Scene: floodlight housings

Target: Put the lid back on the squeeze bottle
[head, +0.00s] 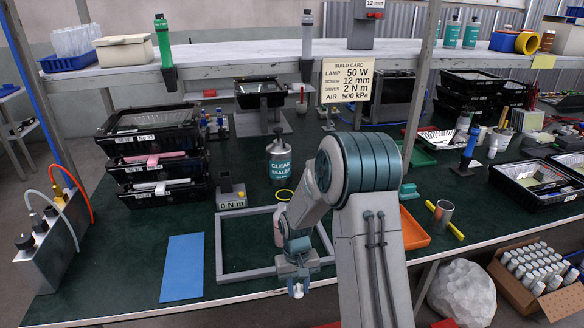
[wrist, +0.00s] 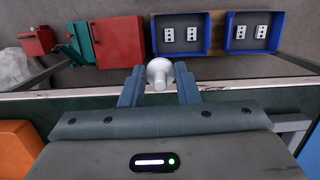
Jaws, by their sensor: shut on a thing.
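My gripper (head: 297,285) is low at the table's front edge, just in front of the square grey frame. It is shut on a small white lid (head: 298,291) with a narrow spout. In the wrist view the lid (wrist: 160,74) sits between the two fingertips (wrist: 159,88). A larger grey bottle labelled CLEAR SEALER (head: 281,165) stands behind.
The square grey frame (head: 219,245) lies on the green table. A blue mat (head: 183,268) is left of it, and an orange tray (head: 413,232) is to the right. In the wrist view, blue trays (wrist: 208,52) and a red bin (wrist: 119,41) show beyond the table edge.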

